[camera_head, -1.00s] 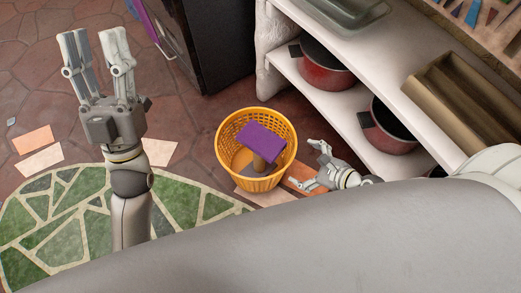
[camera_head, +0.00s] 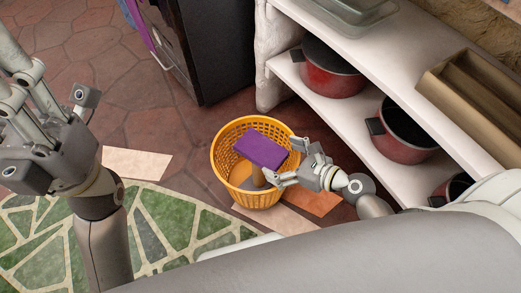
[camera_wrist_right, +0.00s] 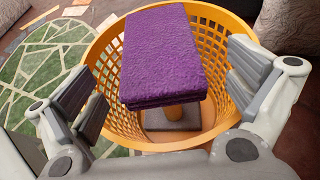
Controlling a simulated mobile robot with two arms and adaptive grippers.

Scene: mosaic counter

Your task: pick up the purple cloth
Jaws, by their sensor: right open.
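The purple cloth (camera_head: 261,149) is a folded rectangular stack. It rests tilted on a short tan post inside the yellow basket (camera_head: 226,127). My right gripper (camera_head: 285,161) is at the basket's right side, its fingers reaching over the rim. In the right wrist view the cloth (camera_wrist_right: 162,48) lies between the open fingers (camera_wrist_right: 163,80), with gaps on both sides and no contact visible. The yellow basket (camera_wrist_right: 213,40) surrounds it. My left gripper (camera_head: 35,120) is at the left edge, far from the basket; its fingertips are cut off.
The white shelf (camera_head: 345,118) with red pots (camera_head: 335,72) stands close at the right of the basket. A black cabinet (camera_head: 212,45) is behind. A green mosaic rug (camera_head: 170,215) lies at the front left.

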